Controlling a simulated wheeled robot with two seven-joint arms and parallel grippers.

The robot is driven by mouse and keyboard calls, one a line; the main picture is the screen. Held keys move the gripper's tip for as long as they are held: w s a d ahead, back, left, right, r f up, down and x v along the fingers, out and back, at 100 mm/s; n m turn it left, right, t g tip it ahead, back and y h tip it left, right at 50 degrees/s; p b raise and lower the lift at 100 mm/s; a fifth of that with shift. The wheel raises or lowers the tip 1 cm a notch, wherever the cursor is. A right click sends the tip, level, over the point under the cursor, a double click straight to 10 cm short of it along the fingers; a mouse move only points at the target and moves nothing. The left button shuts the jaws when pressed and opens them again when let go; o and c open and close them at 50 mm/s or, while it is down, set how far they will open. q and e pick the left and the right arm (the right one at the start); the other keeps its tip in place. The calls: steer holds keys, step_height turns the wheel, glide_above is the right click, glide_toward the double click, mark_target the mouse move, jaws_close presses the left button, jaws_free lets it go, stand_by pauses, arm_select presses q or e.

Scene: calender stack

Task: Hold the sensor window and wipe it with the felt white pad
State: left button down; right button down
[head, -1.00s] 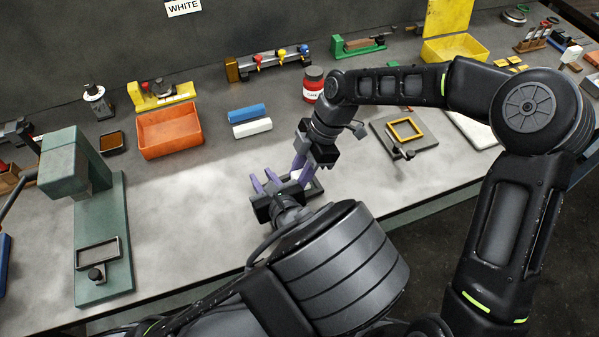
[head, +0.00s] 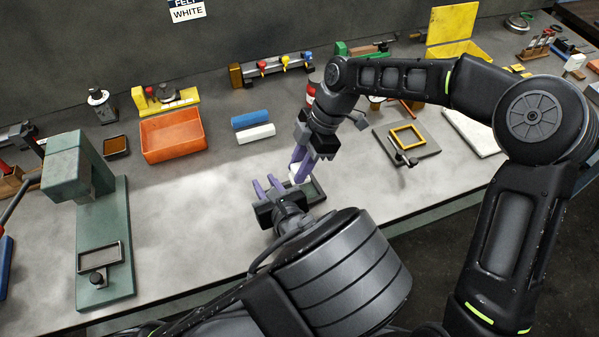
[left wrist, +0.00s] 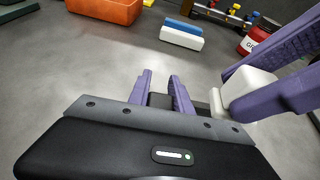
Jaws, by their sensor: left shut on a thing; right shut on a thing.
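My left gripper (head: 267,186) is shut low over the front of the bench. In the left wrist view its purple fingers (left wrist: 163,92) close on a small dark piece, which I take as the sensor window's edge. The sensor window (head: 315,190), a dark frame with a greenish pane, shows just right of these fingers and is partly hidden. My right gripper (head: 299,168) reaches down from the right, shut on a white felt pad (head: 294,177). The pad also shows in the left wrist view (left wrist: 252,92). It is at the window's left part; I cannot tell if they touch.
A blue block (head: 252,118) and a white block (head: 256,133) lie behind the grippers. An orange bin (head: 172,140) stands left of them. A green press (head: 104,235) is at far left. A yellow frame (head: 407,136) lies on a grey plate at right. The bench's left middle is clear.

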steer(key=shift+r, duration=1.25)
steer(key=shift+r, duration=0.1)
steer(key=shift+r, duration=1.4)
arm_select(q)
steer(key=c, duration=1.1)
jaws_free()
steer(key=shift+s+d, duration=0.1)
steer(key=v, duration=1.2)
steer(key=shift+r, duration=0.1)
